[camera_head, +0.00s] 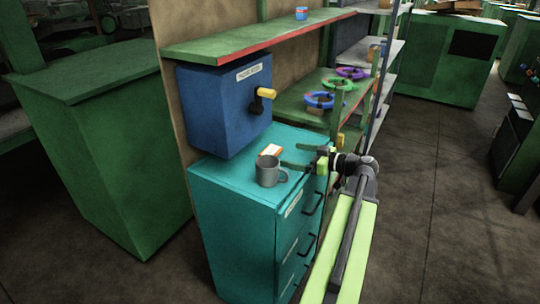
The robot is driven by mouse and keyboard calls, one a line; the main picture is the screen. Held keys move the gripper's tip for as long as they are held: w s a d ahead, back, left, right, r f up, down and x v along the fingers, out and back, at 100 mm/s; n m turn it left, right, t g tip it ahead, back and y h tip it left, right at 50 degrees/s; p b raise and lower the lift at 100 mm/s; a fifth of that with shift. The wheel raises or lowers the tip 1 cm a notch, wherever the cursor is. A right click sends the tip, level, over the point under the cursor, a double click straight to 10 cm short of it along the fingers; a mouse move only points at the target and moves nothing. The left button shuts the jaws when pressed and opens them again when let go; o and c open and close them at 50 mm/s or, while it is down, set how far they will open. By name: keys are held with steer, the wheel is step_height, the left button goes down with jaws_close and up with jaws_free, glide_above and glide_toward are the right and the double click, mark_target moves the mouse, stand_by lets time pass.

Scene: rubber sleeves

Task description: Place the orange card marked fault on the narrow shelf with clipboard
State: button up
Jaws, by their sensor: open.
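A small orange and white card (270,150) lies on top of the teal drawer cabinet (225,174), just behind a grey mug (267,175). Its marking is too small to read. My gripper (292,156) is open and points left over the right side of the cabinet top. It is empty, to the right of the card and mug and apart from the card. A long, narrow green shelf (235,43) with a red front edge runs along the wall above. I cannot make out a clipboard, so I cannot tell which shelf holds it.
A blue box (222,105) with a yellow-ended handle hangs above the cabinet's back. A small blue and red can (301,13) stands on the high shelf. A green rack shelf (300,112) holds coloured rings. A green cabinet (105,150) stands left.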

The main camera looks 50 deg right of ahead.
mark_target(275, 152)
steer(key=x, duration=0.3)
steer(key=b+x, duration=0.1)
steer(key=x, duration=0.3)
steer(key=shift+w+a+f, duration=0.1)
steer(key=shift+w+a, duration=0.05)
steer(key=shift+a, duration=0.15)
steer(key=c, duration=1.5)
step_height(275, 152, up, 5)
steer(key=p, duration=0.5)
steer(key=shift+r, duration=0.2)
steer(key=s+d+r+p, duration=0.1)
steer(key=s+r+p, duration=0.2)
steer(key=s+d+r+p, duration=0.1)
steer(key=s+r+p, duration=0.2)
steer(key=s, duration=0.1)
steer(key=s+d+r+p, duration=0.2)
steer(key=s+r+p, duration=0.1)
steer(key=s, duration=0.1)
steer(key=shift+d+r+p, duration=0.1)
steer(key=shift+r+p, duration=0.05)
steer(key=shift+p, duration=0.25)
